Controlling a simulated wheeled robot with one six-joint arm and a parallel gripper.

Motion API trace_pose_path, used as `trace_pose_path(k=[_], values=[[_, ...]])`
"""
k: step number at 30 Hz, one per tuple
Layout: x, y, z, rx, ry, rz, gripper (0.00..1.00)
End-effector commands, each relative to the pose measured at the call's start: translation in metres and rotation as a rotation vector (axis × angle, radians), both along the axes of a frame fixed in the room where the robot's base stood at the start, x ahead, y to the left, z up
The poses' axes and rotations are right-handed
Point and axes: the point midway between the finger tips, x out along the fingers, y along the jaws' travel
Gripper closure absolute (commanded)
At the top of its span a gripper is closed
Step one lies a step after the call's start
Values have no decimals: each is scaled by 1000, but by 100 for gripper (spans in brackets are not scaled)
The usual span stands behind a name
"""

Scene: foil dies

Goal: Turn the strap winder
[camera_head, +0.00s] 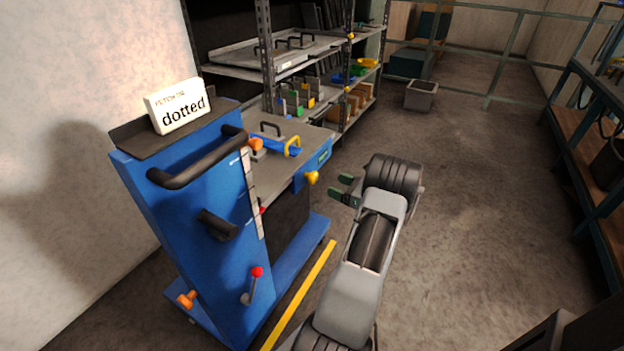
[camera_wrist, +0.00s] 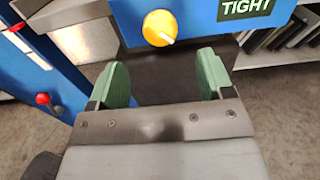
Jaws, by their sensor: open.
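The strap winder is a yellow knob (camera_head: 312,178) on the blue side of the cart's bench (camera_head: 318,155). In the wrist view the yellow knob (camera_wrist: 159,28) has a pale pointer line to the right and sits left of a green "TIGHT" label (camera_wrist: 246,8). My gripper (camera_head: 345,188) is open and empty, just right of the knob in the head view. In the wrist view its green fingertips (camera_wrist: 162,75) stand apart, with the knob ahead of them, beyond the tips and not touched.
A blue and yellow tool (camera_head: 280,146) lies on the bench. Shelves (camera_head: 300,60) stand behind.

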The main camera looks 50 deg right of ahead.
Motion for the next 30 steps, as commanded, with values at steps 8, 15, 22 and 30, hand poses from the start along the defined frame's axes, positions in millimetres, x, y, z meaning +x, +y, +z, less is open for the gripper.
trace_pose_path(k=[8, 15, 22, 30], values=[[53, 14, -2, -2, 1, 4, 26], [84, 21, -1, -3, 2, 2, 26], [97, 24, 0, -2, 3, -1, 26], [98, 24, 0, -2, 3, -1, 26]])
